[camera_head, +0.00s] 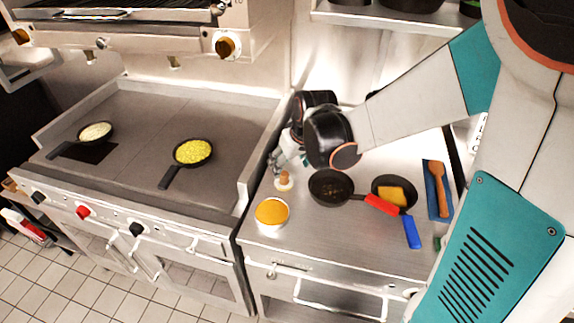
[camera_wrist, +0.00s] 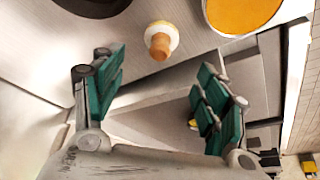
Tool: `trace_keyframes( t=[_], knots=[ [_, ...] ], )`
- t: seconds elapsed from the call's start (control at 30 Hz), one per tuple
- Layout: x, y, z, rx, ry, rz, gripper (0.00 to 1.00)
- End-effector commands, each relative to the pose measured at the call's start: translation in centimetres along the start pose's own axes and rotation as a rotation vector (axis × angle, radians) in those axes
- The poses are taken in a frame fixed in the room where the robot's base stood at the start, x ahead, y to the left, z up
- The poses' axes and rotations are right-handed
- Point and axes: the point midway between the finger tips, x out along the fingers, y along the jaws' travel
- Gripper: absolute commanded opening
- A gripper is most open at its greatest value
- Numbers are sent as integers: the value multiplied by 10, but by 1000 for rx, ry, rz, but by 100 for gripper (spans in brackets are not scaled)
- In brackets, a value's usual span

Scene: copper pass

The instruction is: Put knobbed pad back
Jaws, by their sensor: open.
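The knobbed pad (camera_head: 283,181) has a tan knob on a round pale base. It stands upright on the steel counter, behind the bowl of orange-yellow food. In the wrist view the knobbed pad (camera_wrist: 158,42) shows beyond the fingertips, roughly between them across the picture. My gripper (camera_head: 287,158) is just above and behind the pad in the head view, partly hidden by my wrist. Its green-padded fingers (camera_wrist: 160,75) are spread wide with nothing between them.
The bowl (camera_head: 272,212) is close in front of the pad. A red-handled pan (camera_head: 330,187), a blue-handled pan (camera_head: 393,192) and a wooden spoon (camera_head: 438,186) on a blue mat lie right. The griddle (camera_head: 130,160) at left holds two small pans; its raised side borders the counter.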

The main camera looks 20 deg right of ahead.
Motion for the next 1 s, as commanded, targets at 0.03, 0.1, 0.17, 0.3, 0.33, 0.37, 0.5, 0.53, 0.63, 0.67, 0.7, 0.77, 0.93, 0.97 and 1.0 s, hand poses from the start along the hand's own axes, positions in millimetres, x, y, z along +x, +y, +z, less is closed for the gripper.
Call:
trace_keyframes(
  t=[0.03, 0.1, 0.17, 0.3, 0.33, 0.37, 0.5, 0.53, 0.63, 0.67, 0.7, 0.77, 0.93, 0.97, 1.0],
  knots=[
    [-8, 0, 0, 0, 0, 0, 67],
    [-14, 0, 0, 1, 0, 0, 67],
    [-18, 0, 0, 1, 0, 0, 67],
    [-28, -1, 2, 4, 5, 3, 67],
    [-32, -2, 4, 6, 8, 4, 67],
    [-37, -3, 5, 9, 12, 6, 67],
    [-70, -9, 18, 27, 39, 19, 67],
    [-78, -11, 21, 32, 46, 23, 67],
    [-102, -15, 34, 48, 71, 35, 67],
    [-109, -16, 38, 54, 79, 39, 67],
    [-118, -18, 43, 59, 89, 42, 67],
    [-130, -21, 53, 69, 104, 48, 67],
    [-158, -28, 81, 95, 148, 63, 67],
    [-162, -30, 86, 100, 155, 66, 67],
    [-167, -31, 93, 106, 165, 68, 67]
  ],
)
